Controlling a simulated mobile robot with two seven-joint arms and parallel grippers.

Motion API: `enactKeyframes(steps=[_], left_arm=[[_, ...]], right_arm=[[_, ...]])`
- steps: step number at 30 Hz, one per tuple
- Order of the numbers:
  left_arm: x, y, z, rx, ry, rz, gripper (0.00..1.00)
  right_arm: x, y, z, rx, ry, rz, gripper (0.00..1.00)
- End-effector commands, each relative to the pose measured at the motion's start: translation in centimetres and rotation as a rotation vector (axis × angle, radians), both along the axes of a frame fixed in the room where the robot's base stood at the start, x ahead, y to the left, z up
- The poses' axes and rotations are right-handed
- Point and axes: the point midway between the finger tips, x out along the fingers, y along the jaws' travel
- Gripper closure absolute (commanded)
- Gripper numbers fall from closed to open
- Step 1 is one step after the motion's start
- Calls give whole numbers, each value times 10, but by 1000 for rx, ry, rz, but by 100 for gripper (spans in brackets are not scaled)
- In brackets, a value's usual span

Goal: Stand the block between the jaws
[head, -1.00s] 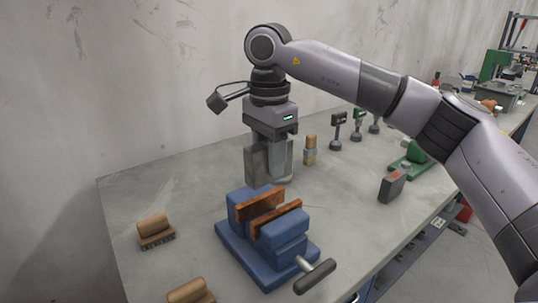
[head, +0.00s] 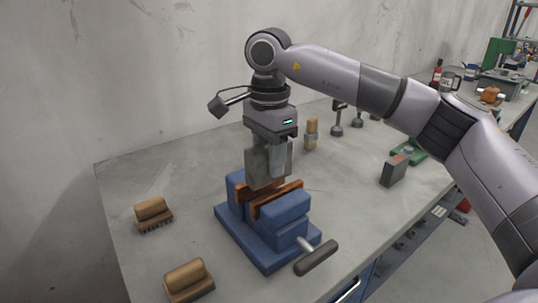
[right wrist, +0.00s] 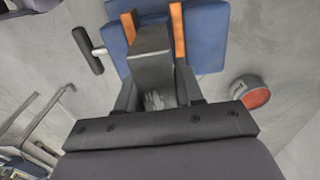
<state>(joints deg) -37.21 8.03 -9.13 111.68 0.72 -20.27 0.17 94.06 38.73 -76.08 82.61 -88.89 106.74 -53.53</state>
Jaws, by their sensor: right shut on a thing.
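A blue vise (head: 262,240) with two copper-brown jaw faces stands open on the bench, its handle at the front right. My right gripper (head: 268,168) points down just above the gap between the jaws, toward their back. It is shut on a grey metal block (right wrist: 152,50). In the right wrist view the block extends from between the fingers toward the gap, with an orange-brown jaw face (right wrist: 178,35) on either side. In the head view the block's lower end is hard to separate from fingers and jaws. My left gripper is not in view.
Two wooden-handled brushes (head: 153,213) (head: 187,280) lie left of the vise. A wooden-topped cylinder (head: 311,135) stands behind it. A grey box with a red mark (head: 394,170) stands to the right. The bench (head: 140,178) is clear at back left.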

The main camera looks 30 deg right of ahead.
Motion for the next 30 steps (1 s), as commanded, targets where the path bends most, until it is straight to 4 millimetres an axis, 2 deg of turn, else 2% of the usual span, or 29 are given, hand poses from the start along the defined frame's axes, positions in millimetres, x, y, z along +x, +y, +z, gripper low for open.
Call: enactKeyframes(steps=[18, 30], left_arm=[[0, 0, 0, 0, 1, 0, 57], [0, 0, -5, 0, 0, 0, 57]], right_arm=[[1, 0, 3, 3, -8, 0, 100], [1, 0, -6, 3, -8, 0, 100]])
